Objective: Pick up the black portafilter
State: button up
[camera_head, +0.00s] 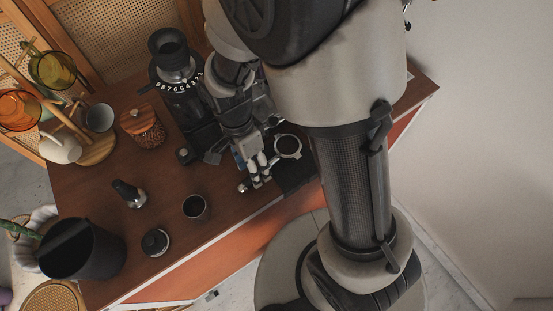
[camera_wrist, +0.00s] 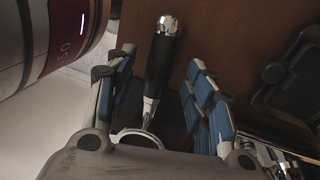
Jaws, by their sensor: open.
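The black portafilter shows in the wrist view, with its black handle (camera_wrist: 160,66) ending in a chrome cap and its metal ring partly hidden behind my gripper's body. In the head view its round metal basket (camera_head: 287,146) sits at the cart's front edge, its chrome handle end points to the lower left, and my fingers hide much of the handle. My gripper (camera_head: 257,168) is open over the handle. In the wrist view my gripper (camera_wrist: 163,100) has one blue-padded finger on each side of the handle, with gaps between.
A black coffee grinder (camera_head: 186,98) stands behind and left of my gripper. A dark cup (camera_head: 195,207), a small round black tool (camera_head: 155,242), a black-topped tool (camera_head: 128,193) and a wooden-lidded jar (camera_head: 143,128) stand left. A black bin (camera_head: 82,250) is at the far left.

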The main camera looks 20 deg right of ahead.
jog(key=f, duration=0.2)
jog(key=shift+s+d+f+b, duration=0.1)
jog(key=shift+s+f+b, duration=0.15)
jog(key=shift+f+b, duration=0.15)
jog(key=shift+c, duration=0.5)
grip_shut()
